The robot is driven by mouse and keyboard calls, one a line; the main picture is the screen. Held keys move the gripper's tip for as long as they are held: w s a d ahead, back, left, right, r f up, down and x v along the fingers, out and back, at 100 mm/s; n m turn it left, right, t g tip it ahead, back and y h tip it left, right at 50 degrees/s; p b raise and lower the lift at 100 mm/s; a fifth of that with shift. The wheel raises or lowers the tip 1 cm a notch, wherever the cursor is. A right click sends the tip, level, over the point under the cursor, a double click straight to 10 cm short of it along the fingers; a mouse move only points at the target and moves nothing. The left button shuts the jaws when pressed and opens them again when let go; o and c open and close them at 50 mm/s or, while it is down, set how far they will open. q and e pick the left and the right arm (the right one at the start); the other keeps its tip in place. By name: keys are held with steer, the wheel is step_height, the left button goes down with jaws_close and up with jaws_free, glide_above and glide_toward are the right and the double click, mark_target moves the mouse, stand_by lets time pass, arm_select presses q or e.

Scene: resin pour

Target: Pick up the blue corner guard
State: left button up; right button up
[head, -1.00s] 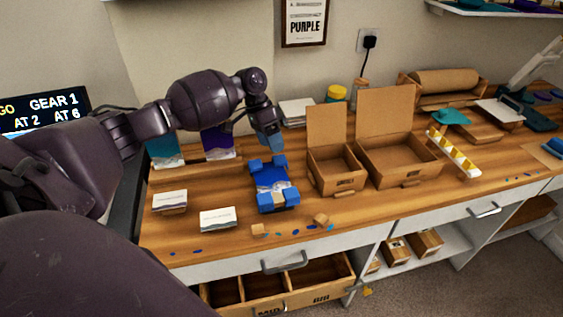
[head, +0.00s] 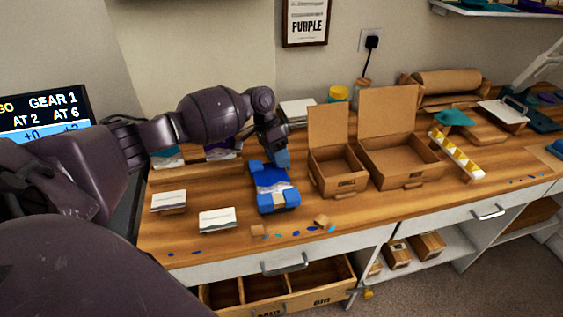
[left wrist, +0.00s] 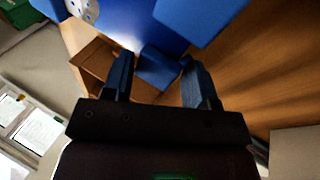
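A blue slab-like piece (head: 272,181) lies on the workbench, with lighter blue corner guards (head: 265,206) at its corners and a pale patch in its middle. My left gripper (head: 280,160) is low over its far right corner and hides the guard there. In the left wrist view, the two fingers (left wrist: 158,88) are apart, with one blue corner guard (left wrist: 157,67) showing between and beyond their tips. I see gaps on both sides of it. Another blue guard (left wrist: 200,14) fills the top of that view. My right gripper is not in view.
Two open cardboard boxes (head: 336,182) stand just right of the blue piece. White card stacks (head: 217,219) lie to its left. A yellow-and-white strip (head: 456,155) lies farther right.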

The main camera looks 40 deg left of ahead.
arm_select(q)
steer(key=c, duration=0.4)
